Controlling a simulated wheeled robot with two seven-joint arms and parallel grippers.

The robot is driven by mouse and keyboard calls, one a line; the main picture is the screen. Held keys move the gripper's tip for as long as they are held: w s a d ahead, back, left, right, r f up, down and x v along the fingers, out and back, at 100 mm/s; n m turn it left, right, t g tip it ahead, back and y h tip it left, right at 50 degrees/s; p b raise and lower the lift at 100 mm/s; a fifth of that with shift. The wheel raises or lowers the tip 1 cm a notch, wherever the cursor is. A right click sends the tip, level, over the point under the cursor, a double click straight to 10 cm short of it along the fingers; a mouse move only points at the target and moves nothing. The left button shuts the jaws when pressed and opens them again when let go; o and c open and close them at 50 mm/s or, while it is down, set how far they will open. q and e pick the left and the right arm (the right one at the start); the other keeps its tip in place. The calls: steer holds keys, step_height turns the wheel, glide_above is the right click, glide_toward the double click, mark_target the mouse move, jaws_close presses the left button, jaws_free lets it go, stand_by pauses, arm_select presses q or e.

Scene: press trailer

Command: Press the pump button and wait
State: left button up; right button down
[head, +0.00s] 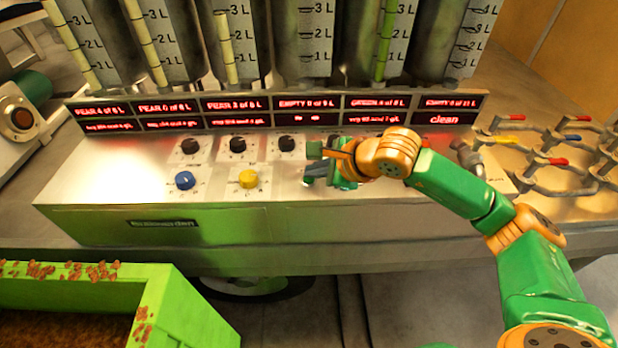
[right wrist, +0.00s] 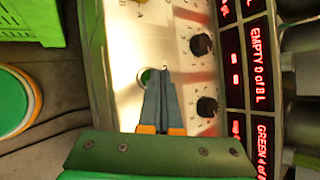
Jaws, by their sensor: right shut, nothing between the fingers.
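The control panel (head: 110,182) has a row of black knobs, with a blue knob (head: 185,180) and a yellow knob (head: 248,178) below them. My right gripper (head: 314,168) is shut and empty at the panel, right of the yellow knob. In the right wrist view, the shut fingers (right wrist: 160,78) point at a small round green button (right wrist: 146,77) and partly cover it. I cannot tell whether the fingertips touch it. The gripper hides this button in the head view. My left gripper is not in view.
Red displays (head: 290,111) and tall graduated cylinders (head: 303,40) stand behind the panel. Metal pipes with coloured valve handles (head: 540,155) are at the right. A green crate (head: 175,310) stands at the lower left.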

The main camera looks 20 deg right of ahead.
steer(key=shift+f+b, duration=0.3)
steer(key=shift+b, duration=0.05)
steer(key=shift+r, duration=0.1)
stand_by(0.5)
steer(key=shift+r+p, duration=0.45)
steer(key=shift+r, duration=0.3)
step_height(320, 180, up, 5)
steer(key=p, duration=0.3)
